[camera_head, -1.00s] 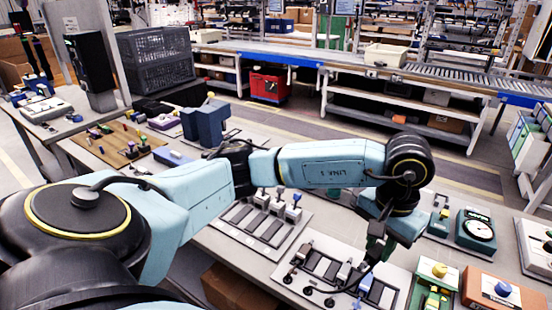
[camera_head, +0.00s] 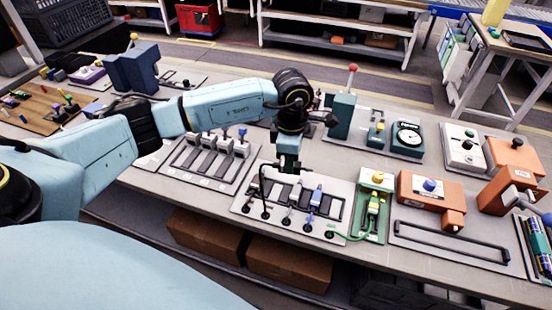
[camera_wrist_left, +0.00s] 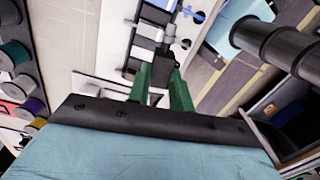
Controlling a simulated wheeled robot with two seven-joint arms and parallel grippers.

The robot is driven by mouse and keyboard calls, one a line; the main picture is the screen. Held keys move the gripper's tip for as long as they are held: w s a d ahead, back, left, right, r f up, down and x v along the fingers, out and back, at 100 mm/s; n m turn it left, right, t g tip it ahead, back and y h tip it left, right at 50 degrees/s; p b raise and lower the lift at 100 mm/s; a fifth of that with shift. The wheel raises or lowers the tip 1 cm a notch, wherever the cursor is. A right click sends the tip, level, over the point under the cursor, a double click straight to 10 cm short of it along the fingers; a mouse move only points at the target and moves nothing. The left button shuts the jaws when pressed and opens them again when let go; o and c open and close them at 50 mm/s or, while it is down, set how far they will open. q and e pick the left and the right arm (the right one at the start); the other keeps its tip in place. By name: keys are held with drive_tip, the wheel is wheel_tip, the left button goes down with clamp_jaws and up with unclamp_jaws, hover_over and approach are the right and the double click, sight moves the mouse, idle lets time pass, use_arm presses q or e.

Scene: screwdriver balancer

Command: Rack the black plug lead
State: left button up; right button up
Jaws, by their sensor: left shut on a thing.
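My left gripper (camera_head: 288,169), with green fingers, points down over the back left of the pale lead panel (camera_head: 243,211). It is shut on the black plug, which is mostly hidden by the fingers. The black lead (camera_head: 262,180) arches up from the front of the panel to the gripper. In the left wrist view, the fingers (camera_wrist_left: 161,68) close together over the panel. A grey plug (camera_head: 292,196) and a blue plug (camera_head: 317,196) sit in the panel's dark slots to the right. I cannot tell whether the black plug touches a slot. My right gripper is out of view.
A lever block (camera_head: 210,150) stands on the left. An orange box (camera_head: 430,190) and a black bar handle (camera_head: 450,241) are farther right.

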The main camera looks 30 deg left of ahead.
use_arm(q)
drive_tip(key=a+f+n+b, duration=0.1)
drive_tip(key=f+n, duration=0.3)
drive_tip(key=n, duration=0.1)
drive_tip(key=a+f+n+b, duration=0.1)
drive_tip(key=a+f+n, duration=0.1)
drive_tip(key=n, duration=0.4)
drive_tip(key=w+a+f+n+b, duration=0.1)
drive_tip(key=a+f+n, duration=0.1)
drive_tip(key=f+n, duration=0.3)
drive_tip(key=shift+f, duration=0.35)
drive_tip(key=shift+f+b, duration=0.45)
drive_tip(key=shift+b, duration=0.05)
drive_tip(key=shift+f+b, duration=0.45)
drive_tip(key=shift+f, duration=0.2)
drive_tip(key=o, duration=1)
drive_tip(key=shift+r, duration=0.1)
wheel_tip(320, 180, up, 13)
drive_tip(key=shift+r+p, duration=0.15)
drive_tip(key=shift+p, duration=0.25)
